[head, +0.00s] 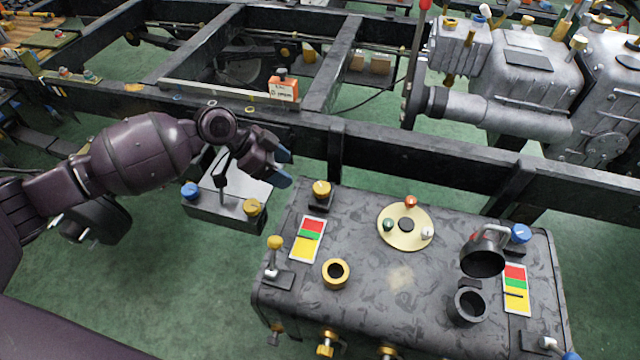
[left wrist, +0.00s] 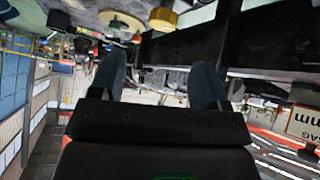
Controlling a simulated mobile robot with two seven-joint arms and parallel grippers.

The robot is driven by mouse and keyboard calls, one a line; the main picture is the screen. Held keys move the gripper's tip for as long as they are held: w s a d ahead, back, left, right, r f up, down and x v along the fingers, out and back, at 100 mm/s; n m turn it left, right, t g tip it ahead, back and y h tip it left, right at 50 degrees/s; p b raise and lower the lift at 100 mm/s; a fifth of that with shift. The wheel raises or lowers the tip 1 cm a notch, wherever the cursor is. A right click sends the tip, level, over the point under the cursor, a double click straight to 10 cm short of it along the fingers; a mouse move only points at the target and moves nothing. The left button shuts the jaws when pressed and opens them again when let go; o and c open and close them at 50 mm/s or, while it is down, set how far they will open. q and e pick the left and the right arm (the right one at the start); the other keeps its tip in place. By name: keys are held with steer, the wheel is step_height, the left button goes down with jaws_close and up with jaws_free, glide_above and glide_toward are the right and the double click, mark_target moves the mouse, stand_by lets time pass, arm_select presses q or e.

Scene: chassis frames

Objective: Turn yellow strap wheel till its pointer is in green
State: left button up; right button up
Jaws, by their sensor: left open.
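The yellow strap wheel (head: 321,190) appears to be the yellow knob on a dark mount at the back left of the grey tank (head: 370,270). A card with red, green and yellow bands (head: 308,240) lies in front of it; I cannot make out a pointer on it. My left gripper (head: 282,168) is open and empty, behind and left of the wheel, apart from it. In the left wrist view, the open fingers (left wrist: 157,78) have nothing between them, and a yellow knob (left wrist: 163,18), likely the wheel, shows at the top edge. My right gripper is out of view.
A blue knob (head: 520,233) and a second banded card (head: 516,290) sit at the tank's right. A round yellow plate (head: 405,240), an open filler cap (head: 482,256) and a yellow ring (head: 335,273) are on top. A black frame rail (head: 420,160) runs behind.

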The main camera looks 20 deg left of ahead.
mark_target(322, 187)
arm_select(q)
steer(key=shift+m, duration=0.6)
steer(key=x, duration=0.3)
steer(key=b+x, duration=0.1)
steer(key=x, duration=0.5)
steer(key=shift+w+d+r, duration=0.2)
steer(key=shift+w, duration=0.05)
steer(key=shift+b+x, duration=0.35)
steer(key=shift+x, duration=0.6)
steer(key=shift+w+r, duration=0.1)
steer(key=shift+w, duration=0.05)
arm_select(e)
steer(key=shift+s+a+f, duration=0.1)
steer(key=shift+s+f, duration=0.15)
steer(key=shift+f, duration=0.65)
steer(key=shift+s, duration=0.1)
